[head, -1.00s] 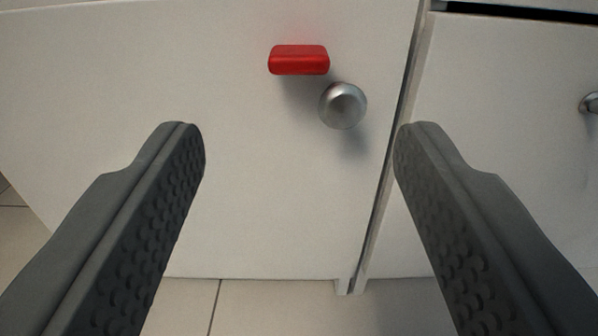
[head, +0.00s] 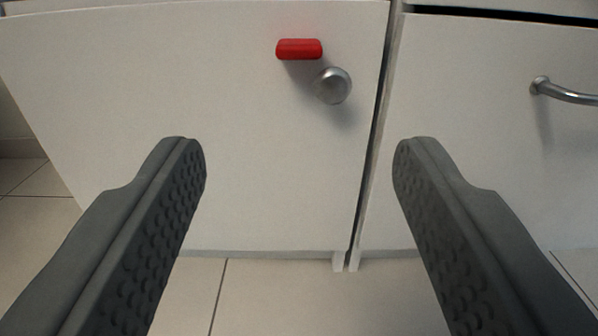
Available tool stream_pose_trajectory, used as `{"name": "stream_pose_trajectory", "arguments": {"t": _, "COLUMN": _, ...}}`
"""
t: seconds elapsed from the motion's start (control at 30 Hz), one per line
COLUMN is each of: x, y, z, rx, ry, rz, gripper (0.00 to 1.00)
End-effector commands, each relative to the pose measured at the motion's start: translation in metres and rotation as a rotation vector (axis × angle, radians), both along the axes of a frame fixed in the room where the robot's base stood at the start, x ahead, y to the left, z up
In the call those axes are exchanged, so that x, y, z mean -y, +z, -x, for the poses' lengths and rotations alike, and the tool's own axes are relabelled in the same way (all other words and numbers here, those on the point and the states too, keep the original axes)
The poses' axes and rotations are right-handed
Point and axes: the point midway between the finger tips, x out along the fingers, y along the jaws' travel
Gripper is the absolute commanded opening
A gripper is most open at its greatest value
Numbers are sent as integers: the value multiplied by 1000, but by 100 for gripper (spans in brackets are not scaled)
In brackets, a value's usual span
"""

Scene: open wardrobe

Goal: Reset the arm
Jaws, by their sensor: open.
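My gripper (head: 300,150) is open, with its two dark textured fingers wide apart and nothing between them. It is in front of a white door (head: 130,90), apart from it. A round silver knob (head: 332,86) is on the door, above the space between the fingertips. A small red block-shaped piece (head: 299,49) is on the door just above and left of the knob.
To the right, past a narrow vertical gap, is another white front (head: 480,130) with a curved metal handle (head: 565,94). A dark slot shows along its top. Pale floor tiles (head: 270,300) lie below, and open floor shows at the left.

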Motion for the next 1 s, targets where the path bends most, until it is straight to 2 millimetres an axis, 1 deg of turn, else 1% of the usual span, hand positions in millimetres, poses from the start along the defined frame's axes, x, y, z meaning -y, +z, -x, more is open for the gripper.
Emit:
{"name": "stream_pose_trajectory", "arguments": {"t": 0.17, "x": 0, "y": 4, "z": -1, "rx": 1, "ry": 0, "rz": 0, "gripper": 57}}
{"name": "stream_pose_trajectory", "arguments": {"t": 0.27, "x": 0, "y": 19, "z": -5, "rx": 2, "ry": 0, "rz": 0, "gripper": 57}}
{"name": "stream_pose_trajectory", "arguments": {"t": 0.37, "x": 0, "y": 47, "z": -12, "rx": 2, "ry": 0, "rz": 0, "gripper": 57}}
{"name": "stream_pose_trajectory", "arguments": {"t": 0.63, "x": 0, "y": 138, "z": -25, "rx": -2, "ry": 0, "rz": 0, "gripper": 57}}
{"name": "stream_pose_trajectory", "arguments": {"t": 0.83, "x": 0, "y": 204, "z": -25, "rx": -8, "ry": 0, "rz": 0, "gripper": 57}}
{"name": "stream_pose_trajectory", "arguments": {"t": 1.0, "x": 0, "y": 260, "z": -20, "rx": -11, "ry": 0, "rz": 0, "gripper": 57}}
